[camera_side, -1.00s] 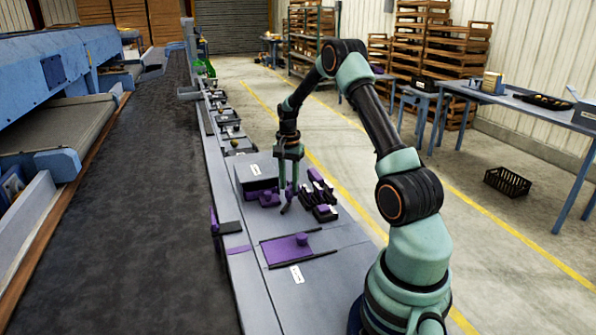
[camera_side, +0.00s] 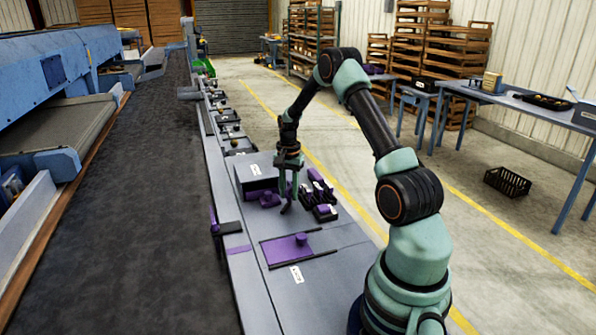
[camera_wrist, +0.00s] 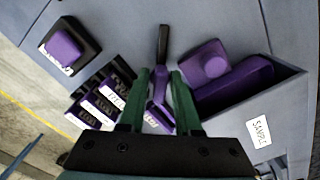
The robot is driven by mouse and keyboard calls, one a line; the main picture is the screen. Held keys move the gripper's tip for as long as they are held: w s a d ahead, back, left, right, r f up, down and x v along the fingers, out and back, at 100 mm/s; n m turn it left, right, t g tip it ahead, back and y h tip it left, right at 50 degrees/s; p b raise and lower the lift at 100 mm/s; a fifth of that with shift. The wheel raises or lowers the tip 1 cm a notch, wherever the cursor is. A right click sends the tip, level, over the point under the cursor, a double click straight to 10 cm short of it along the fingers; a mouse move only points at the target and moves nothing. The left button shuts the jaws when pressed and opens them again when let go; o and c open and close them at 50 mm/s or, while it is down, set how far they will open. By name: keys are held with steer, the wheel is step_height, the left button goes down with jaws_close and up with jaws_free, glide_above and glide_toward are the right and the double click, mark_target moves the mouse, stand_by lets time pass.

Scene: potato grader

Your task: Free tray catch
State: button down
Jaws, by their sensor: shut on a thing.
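My gripper appears shut on this lever; the exact contact is hard to see. In the side view, my gripper (camera_side: 289,196) points down over the bench, and the lever's dark end (camera_side: 286,209) shows just below the fingertips. I cannot tell for certain that this lever is the tray catch. A purple plate with a round knob (camera_side: 287,250) lies between dark rails nearer the front of the bench.
A grey box labelled SAMPLE (camera_wrist: 259,132) with purple inside stands close to my gripper. A purple knobbed block (camera_wrist: 208,63) sits between it and the lever. Black and purple labelled parts (camera_wrist: 97,105) and a purple button on a black base (camera_wrist: 66,48) crowd the other side.

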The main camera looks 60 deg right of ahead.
mark_target(289, 188)
steer(key=n, duration=0.8)
stand_by(0.4)
steer(key=c, duration=1.1)
jaws_free()
steer(key=shift+r, duration=0.1)
steer(key=shift+r, duration=2.4)
